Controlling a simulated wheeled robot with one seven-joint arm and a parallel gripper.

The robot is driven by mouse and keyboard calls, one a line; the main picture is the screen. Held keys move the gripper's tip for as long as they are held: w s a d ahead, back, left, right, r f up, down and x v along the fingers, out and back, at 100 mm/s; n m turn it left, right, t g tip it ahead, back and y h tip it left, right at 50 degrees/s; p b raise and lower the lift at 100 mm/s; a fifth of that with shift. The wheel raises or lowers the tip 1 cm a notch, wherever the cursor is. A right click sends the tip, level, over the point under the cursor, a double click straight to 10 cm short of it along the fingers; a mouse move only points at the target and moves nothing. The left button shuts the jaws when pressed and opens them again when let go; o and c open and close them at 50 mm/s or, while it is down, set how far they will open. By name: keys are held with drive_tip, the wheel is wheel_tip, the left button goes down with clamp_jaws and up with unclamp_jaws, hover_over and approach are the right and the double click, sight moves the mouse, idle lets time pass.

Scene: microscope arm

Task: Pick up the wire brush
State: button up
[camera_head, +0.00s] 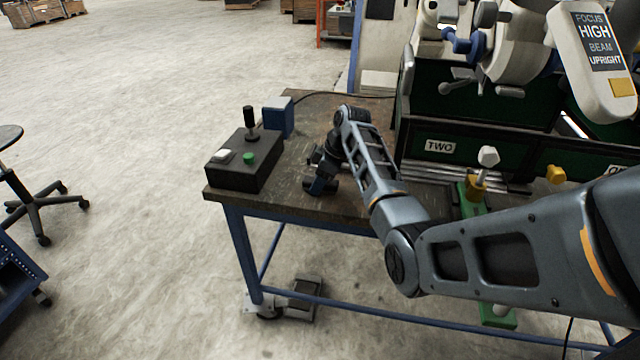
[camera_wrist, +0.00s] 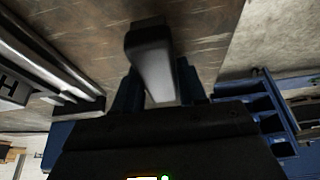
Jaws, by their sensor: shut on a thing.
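My gripper (camera_head: 319,184) is low over the worn tabletop, near its front left part, with the fingers pointing down. In the wrist view the two dark blue fingers of my gripper (camera_wrist: 158,85) are shut on a long grey piece with a darker end, which I take to be the wire brush (camera_wrist: 152,62). Its bristles cannot be made out. In the head view my wrist and fingers hide most of it. I cannot tell whether it touches the tabletop.
A black control box (camera_head: 240,165) with a green button and a black knob stands left of my gripper. A blue block (camera_head: 279,117) sits behind it. The large microscope machine (camera_head: 480,110) fills the table's right side. The table's front edge is close.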

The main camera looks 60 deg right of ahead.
wheel_tip(320, 180, up, 10)
drive_tip(key=p, duration=0.4)
drive_tip(key=shift+r+p, duration=0.1)
drive_tip(key=shift+p, duration=0.3)
drive_tip(key=o, duration=0.5)
drive_tip(key=c, duration=0.4)
drive_tip(key=shift+o, duration=0.2)
